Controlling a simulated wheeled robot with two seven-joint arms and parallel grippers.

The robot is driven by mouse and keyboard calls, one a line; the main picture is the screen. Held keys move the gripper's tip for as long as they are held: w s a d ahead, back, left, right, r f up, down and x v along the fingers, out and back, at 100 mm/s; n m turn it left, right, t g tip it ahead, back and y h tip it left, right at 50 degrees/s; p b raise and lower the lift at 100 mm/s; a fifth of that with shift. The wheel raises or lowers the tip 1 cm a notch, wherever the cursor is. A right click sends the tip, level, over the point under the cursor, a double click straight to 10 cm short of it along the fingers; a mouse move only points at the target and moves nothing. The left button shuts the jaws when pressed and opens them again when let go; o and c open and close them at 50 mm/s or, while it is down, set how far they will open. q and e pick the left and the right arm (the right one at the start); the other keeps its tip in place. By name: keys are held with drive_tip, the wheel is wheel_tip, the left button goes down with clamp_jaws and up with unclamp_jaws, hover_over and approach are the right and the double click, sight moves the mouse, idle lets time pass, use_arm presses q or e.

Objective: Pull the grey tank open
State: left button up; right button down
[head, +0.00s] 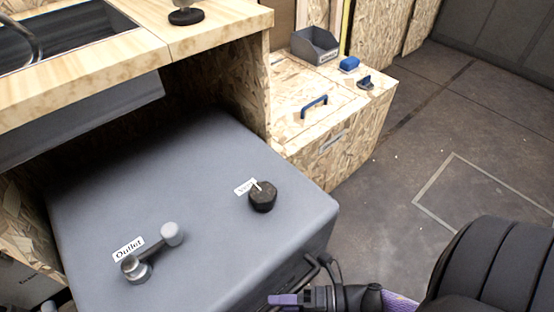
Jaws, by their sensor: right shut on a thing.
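The grey tank (190,175) is a large box with rounded edges, standing partly under the wooden counter with much of its top showing in front. Its top has an outlet pipe (150,252) labelled "Outlet" and a black cap (262,197) beside a small label. A dark bar-like handle (310,270) shows on the tank's front side near the bottom edge. My right gripper (284,300) is at the bottom of the view, against the tank's front side, shut on the handle; the exact contact is partly hidden. My left gripper is not in view.
The counter (210,28) with a sink (62,42) overhangs the tank's back. A wooden box (345,120) with a blue handle (314,104), a grey bin (314,46) and small blue items stands behind right. Open dark floor (440,120) lies to the right.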

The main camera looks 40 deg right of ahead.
drive_tip(key=c, duration=0.6)
unclamp_jaws()
drive_tip(key=p+v, duration=0.2)
drive_tip(key=v, duration=0.8)
